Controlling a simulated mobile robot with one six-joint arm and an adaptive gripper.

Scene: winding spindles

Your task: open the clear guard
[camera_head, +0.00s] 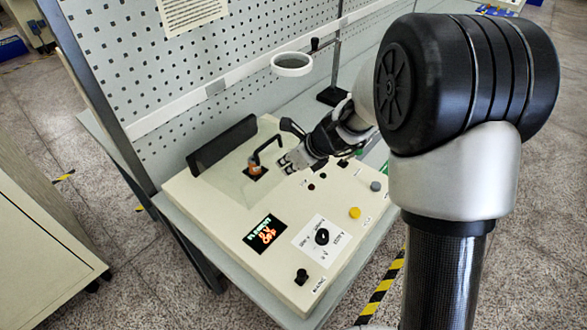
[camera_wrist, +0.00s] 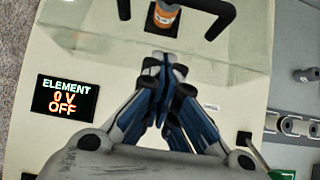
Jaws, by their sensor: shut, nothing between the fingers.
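The clear guard (camera_head: 232,178) is a see-through cover on the cream machine panel and appears to be down over an orange spindle piece (camera_head: 255,168). A black bent handle (camera_head: 268,149) rises from it. In the wrist view the guard (camera_wrist: 95,62) fills the upper part, with the handle (camera_wrist: 222,12) at the top edge and the orange piece (camera_wrist: 166,14) behind it. My gripper (camera_head: 286,162) is beside the handle, to its lower right. In the wrist view my gripper (camera_wrist: 163,62) is shut and empty, its fingertips below the handle and apart from it.
The panel carries a display (camera_head: 265,234) reading OFF, a black rotary knob (camera_head: 322,236), a yellow button (camera_head: 355,213) and a black switch (camera_head: 301,277). A perforated board (camera_head: 130,60) stands behind. A white ring (camera_head: 292,64) on a stand is at the back.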

